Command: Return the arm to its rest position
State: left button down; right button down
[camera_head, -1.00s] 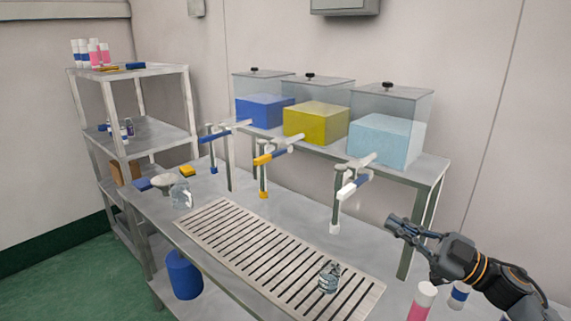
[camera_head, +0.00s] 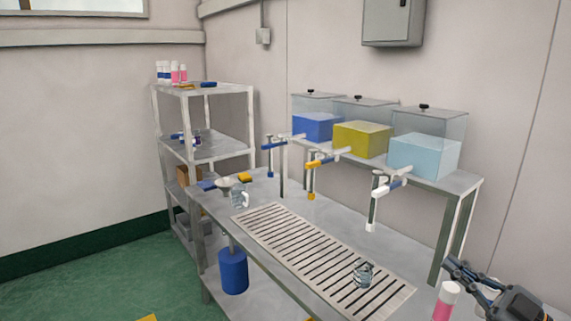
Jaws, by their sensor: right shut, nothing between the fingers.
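My right gripper (camera_head: 452,266) is at the lower right, its arm coming in from the right edge. Its fingers are closed with nothing held. It is just above and beside a pink bottle with a white cap (camera_head: 446,302), in front of the bench's right end. I cannot tell whether it touches the bottle. My left gripper is out of view.
The metal bench (camera_head: 310,212) carries a slotted drain grate (camera_head: 270,228) with a small glass vessel (camera_head: 364,273) on it. Blue, yellow and pale-blue tanks (camera_head: 424,157) with taps stand behind on a raised shelf. A shelf rack (camera_head: 228,96) stands at left.

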notch_tip(320, 180, down, 20)
jog(key=s+m+g+h, duration=0.1)
jog(key=s+m+h, duration=0.2)
jog(key=m+h, duration=1.1)
jog(key=s+a+f+g, duration=0.4)
jog(key=s, duration=0.3)
jog(key=s+a+f+n+g, duration=0.1)
jog(key=s+a+f+g, duration=0.25)
jog(key=s, duration=0.35)
jog(key=s+a+f+g, duration=0.3)
jog(key=s+f+g, duration=0.1)
jog(key=s, duration=0.4)
notch_tip(320, 180, down, 26)
jog(key=s+g, duration=0.1)
jog(key=s, duration=0.1)
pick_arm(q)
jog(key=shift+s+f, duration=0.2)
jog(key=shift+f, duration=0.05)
pick_arm(e)
jog(key=s+d+f+g, duration=0.1)
jog(key=s+d+f, duration=0.1)
jog(key=s+f, duration=1.4)
jog(key=shift+s+d+f+n, duration=0.15)
jog(key=shift+s+f+n, duration=0.15)
jog(key=shift+f+n, duration=0.1)
jog(key=shift+g, duration=0.25)
